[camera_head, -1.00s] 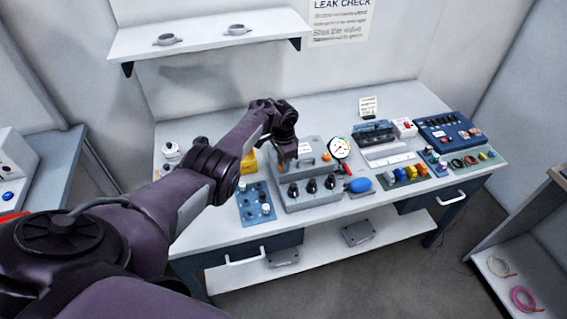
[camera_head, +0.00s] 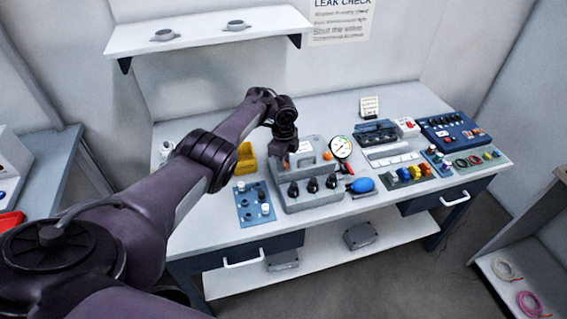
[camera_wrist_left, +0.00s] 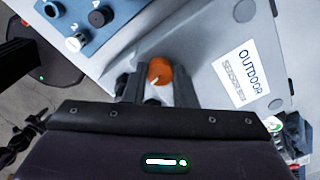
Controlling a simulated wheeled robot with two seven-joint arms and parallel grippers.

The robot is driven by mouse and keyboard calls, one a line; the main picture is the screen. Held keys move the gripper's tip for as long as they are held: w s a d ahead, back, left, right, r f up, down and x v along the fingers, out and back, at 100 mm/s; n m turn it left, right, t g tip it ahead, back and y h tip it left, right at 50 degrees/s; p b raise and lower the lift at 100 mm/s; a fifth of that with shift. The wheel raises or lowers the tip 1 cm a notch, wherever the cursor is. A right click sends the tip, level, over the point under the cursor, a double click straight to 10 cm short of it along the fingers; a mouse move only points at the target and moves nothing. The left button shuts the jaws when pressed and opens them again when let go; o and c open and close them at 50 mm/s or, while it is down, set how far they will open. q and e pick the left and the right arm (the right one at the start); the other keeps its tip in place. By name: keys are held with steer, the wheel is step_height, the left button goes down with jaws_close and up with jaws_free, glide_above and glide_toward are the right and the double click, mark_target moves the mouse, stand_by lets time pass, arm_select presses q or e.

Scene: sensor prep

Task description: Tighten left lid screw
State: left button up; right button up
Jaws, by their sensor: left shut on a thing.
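A grey sensor box (camera_head: 313,147) stands on the workbench, and its lid with the OUTDOOR label (camera_wrist_left: 241,75) fills much of the left wrist view. The left lid screw, an orange knob with a pale slot mark (camera_wrist_left: 160,71), sits in the lid between my left fingers. My left gripper (camera_wrist_left: 157,82) points down at the lid and is shut on this screw. In the head view my left gripper (camera_head: 282,156) covers the left end of the lid. A second orange screw (camera_head: 327,155) shows at the lid's right end. My right gripper is not in view.
In front of the box is a grey block with several black knobs (camera_head: 312,186). A blue panel with pegs (camera_head: 254,206) lies left, a yellow bin (camera_head: 246,158) behind it. A gauge (camera_head: 341,147) and a blue bulb (camera_head: 362,185) stand right. A shelf (camera_head: 210,32) hangs above.

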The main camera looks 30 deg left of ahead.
arm_select(q)
steer(key=shift+m+b, duration=0.35)
steer(key=shift+m, duration=0.45)
steer(key=o, duration=1)
step_height(320, 180, up, 8)
steer(key=shift+f+p, duration=0.1)
steer(key=shift+p, duration=0.2)
steer(key=shift+a, duration=0.1)
